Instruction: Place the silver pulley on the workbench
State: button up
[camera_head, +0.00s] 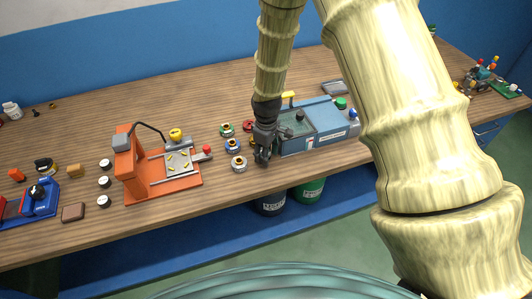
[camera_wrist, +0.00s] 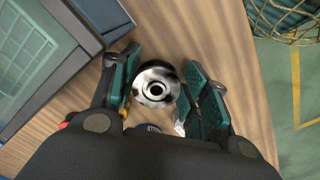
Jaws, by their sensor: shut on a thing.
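The silver pulley (camera_wrist: 156,87) is a shiny round disc with a dark centre hole. In the wrist view it sits between the two green-padded fingers of my gripper (camera_head: 263,157), which is shut on it. In the head view the gripper hides it. The wooden workbench (camera_head: 190,92) lies beneath, and its bare top also shows in the wrist view (camera_wrist: 222,50). My gripper points down near the bench's front edge. I cannot tell whether the pulley touches the bench.
Pulleys with green (camera_head: 227,130), blue (camera_head: 232,146) and pale (camera_head: 239,164) rims stand left of my gripper. A blue-grey machine (camera_head: 318,128) stands close on its right. An orange machine (camera_head: 165,180) is farther left. The bench's back left is mostly clear.

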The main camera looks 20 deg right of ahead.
jog(key=shift+f, duration=0.55)
jog(key=shift+f, duration=0.15)
jog(key=o, duration=0.9)
jog(key=shift+r+b, duration=1.9)
jog(key=shift+r, duration=4.25)
